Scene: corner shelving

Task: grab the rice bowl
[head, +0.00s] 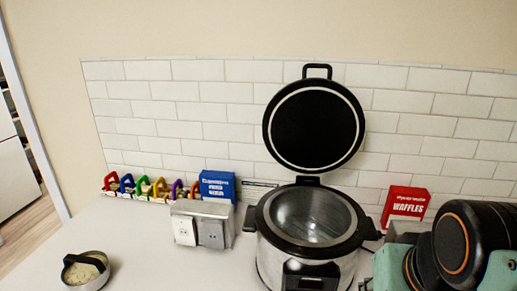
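A small round bowl (93,284) with pale, grainy contents that look like rice stands on the white counter at the lower left. The bottom of the bowl is close to the picture's lower edge. My arm shows at the lower right as black and teal links with orange rings, far across the counter from the bowl. My gripper itself is not in view, so its opening and any contents cannot be seen.
An open, empty-looking cooker (308,240) with its lid (314,127) raised stands at centre right. A silver box (203,226), a blue box (217,186), several coloured handles (145,188) and a red waffles box (405,204) stand near the tiled wall.

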